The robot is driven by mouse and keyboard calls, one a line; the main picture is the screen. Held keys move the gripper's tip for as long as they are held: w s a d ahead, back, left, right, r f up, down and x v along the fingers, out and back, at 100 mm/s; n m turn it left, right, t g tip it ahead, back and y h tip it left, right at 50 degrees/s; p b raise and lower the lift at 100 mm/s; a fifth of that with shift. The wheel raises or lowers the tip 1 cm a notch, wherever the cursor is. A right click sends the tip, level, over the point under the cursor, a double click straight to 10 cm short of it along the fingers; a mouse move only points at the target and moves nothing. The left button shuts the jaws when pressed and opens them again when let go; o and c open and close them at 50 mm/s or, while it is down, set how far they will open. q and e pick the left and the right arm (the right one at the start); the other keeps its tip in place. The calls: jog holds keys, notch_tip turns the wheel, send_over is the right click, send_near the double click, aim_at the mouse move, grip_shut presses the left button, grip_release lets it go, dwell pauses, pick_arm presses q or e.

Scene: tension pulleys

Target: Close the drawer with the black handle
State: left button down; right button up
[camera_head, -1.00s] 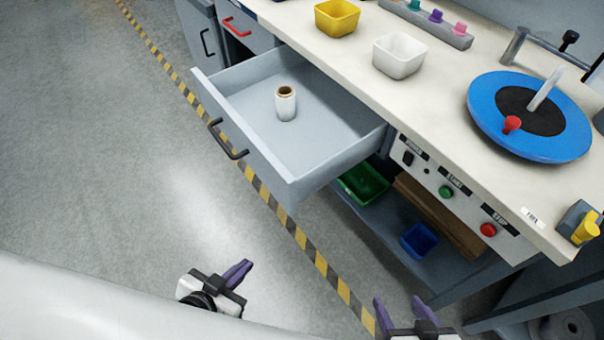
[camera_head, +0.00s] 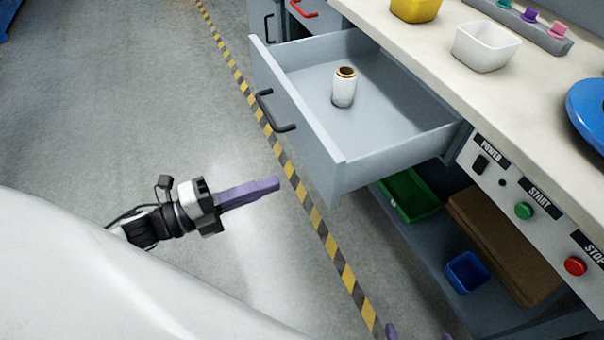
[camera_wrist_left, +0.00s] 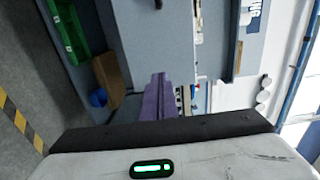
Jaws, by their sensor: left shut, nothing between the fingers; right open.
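The drawer (camera_head: 318,150) with the black handle (camera_head: 271,112) is pulled out from under the bench in the head view. My left gripper (camera_head: 277,184) is shut and empty, in front of the drawer and below the handle in the picture, apart from both. Its purple fingers (camera_wrist_left: 158,97) lie together in the left wrist view. Of my right gripper (camera_head: 418,335), only purple fingertips show at the bottom edge of the head view, apart from each other.
The bench top (camera_head: 440,60) bears a yellow bin (camera_head: 415,10), a white bin (camera_head: 485,46) and a blue disc (camera_head: 590,112). A shelf below holds a green bin (camera_head: 410,196) and a blue bin (camera_head: 466,272). The floor before the drawer is clear.

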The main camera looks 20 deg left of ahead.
aim_at(318, 168)
pick_arm(q)
jog(key=x, duration=0.8)
jog(key=shift+w+d, duration=0.1)
